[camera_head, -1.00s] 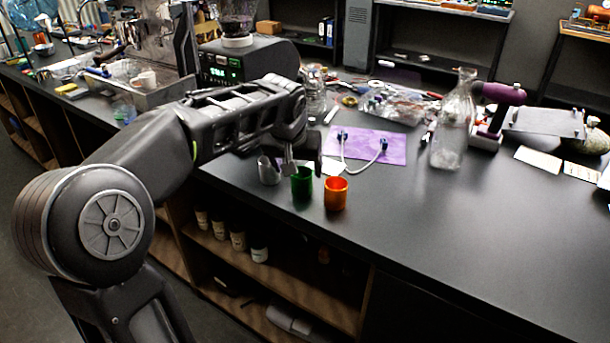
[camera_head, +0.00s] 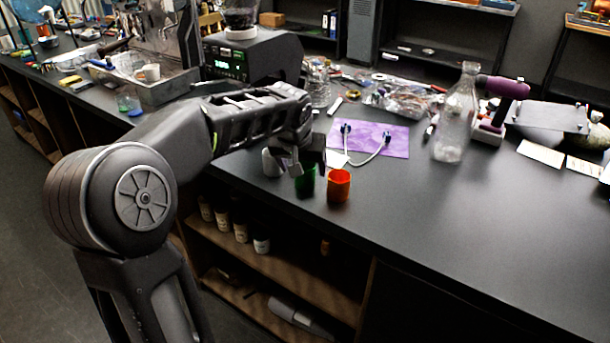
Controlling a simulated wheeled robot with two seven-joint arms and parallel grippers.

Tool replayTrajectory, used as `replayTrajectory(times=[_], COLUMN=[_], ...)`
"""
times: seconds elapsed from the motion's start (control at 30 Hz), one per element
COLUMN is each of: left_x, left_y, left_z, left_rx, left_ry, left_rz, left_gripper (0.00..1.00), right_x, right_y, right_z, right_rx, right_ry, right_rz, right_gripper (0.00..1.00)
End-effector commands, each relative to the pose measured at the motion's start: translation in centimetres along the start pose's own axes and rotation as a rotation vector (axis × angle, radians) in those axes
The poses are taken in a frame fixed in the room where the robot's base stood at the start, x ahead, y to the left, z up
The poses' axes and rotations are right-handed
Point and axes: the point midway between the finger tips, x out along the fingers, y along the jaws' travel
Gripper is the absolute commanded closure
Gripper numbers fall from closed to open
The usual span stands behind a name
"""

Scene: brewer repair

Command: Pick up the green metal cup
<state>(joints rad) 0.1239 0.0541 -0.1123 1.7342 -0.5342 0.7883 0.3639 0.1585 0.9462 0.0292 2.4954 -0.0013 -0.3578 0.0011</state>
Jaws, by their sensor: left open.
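The green metal cup (camera_head: 306,184) stands upright near the front edge of the black counter, between a silver cup (camera_head: 271,163) on its left and an orange cup (camera_head: 339,185) on its right. My left gripper (camera_head: 306,168) points down at the green cup, with its fingers at the cup's rim. The gripper is open. It hides the upper part of the green cup and part of the silver cup. I cannot tell whether a finger is inside the cup or touches it. My right gripper is not in view.
A purple mat (camera_head: 375,138) with a looped tube lies behind the cups. A glass bottle (camera_head: 453,125) and a purple drill (camera_head: 502,95) stand farther right. A grinder (camera_head: 250,60) stands behind my left arm. The counter (camera_head: 430,210) at the front right is clear.

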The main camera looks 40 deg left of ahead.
Motion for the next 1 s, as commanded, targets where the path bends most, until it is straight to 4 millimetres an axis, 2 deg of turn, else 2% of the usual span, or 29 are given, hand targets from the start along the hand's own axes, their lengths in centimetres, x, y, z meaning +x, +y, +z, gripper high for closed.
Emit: replayTrajectory(times=[0.2,0.3,0.9,1.0], left_x=[3.2,3.9,4.0,4.0], left_y=[0.0,0.0,0.0,0.0], left_z=[0.1,0.0,0.0,0.0], left_rx=[0.001,0.0,0.0,0.0], left_ry=[-0.004,-0.001,0.0,0.0], left_rz=[-0.001,0.0,0.0,0.0], left_gripper=[0.28,0.28,0.28,0.36], right_x=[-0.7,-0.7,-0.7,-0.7], right_y=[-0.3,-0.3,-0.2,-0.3], right_z=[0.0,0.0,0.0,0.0], right_rx=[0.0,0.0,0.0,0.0], right_ry=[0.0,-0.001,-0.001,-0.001], right_rz=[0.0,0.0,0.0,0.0], right_gripper=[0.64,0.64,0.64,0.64])
